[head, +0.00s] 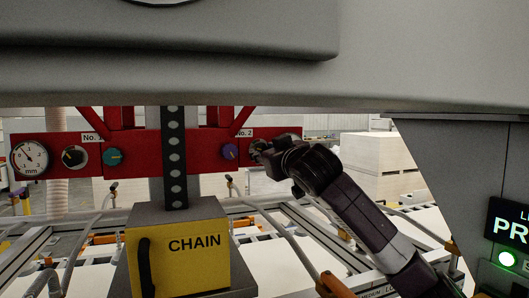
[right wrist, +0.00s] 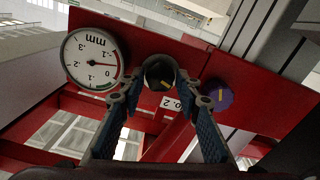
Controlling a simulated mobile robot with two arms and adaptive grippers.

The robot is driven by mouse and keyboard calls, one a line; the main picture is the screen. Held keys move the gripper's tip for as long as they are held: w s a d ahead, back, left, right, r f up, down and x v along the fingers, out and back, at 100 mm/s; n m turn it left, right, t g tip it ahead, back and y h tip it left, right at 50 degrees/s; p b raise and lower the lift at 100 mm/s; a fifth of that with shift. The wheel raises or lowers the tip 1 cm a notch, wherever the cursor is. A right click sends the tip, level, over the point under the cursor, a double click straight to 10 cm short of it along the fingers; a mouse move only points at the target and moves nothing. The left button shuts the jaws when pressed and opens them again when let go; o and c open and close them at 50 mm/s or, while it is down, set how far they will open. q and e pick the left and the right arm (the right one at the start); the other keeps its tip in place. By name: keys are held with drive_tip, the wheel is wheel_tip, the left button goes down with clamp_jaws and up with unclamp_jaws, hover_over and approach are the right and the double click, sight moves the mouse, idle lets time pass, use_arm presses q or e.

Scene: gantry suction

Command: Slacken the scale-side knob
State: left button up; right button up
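The scale-side knob on the No. 2 side is the dark knob with a yellow mark (right wrist: 163,84), beside the round mm gauge (right wrist: 92,58) in the right wrist view. My right gripper (right wrist: 160,80) points at it with its two fingers apart, one on either side of it. I cannot tell whether the fingertips touch the knob. In the head view my right gripper (head: 259,150) is at the right end of the red beam (head: 200,150) and hides this knob. A purple knob (head: 230,151) sits just left of it; it also shows in the right wrist view (right wrist: 217,95). My left gripper is out of view.
Another gauge (head: 29,157), a black knob (head: 74,157) and a teal knob (head: 112,157) sit at the beam's left end, by No. 1. A dark chain column (head: 174,150) and yellow CHAIN box (head: 180,255) stand in front. A grey housing (head: 430,60) hangs above.

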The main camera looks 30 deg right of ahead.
idle(0.3)
drive_tip(key=v, duration=0.7)
drive_tip(key=shift+s, duration=0.2)
drive_tip(key=shift+f, duration=0.15)
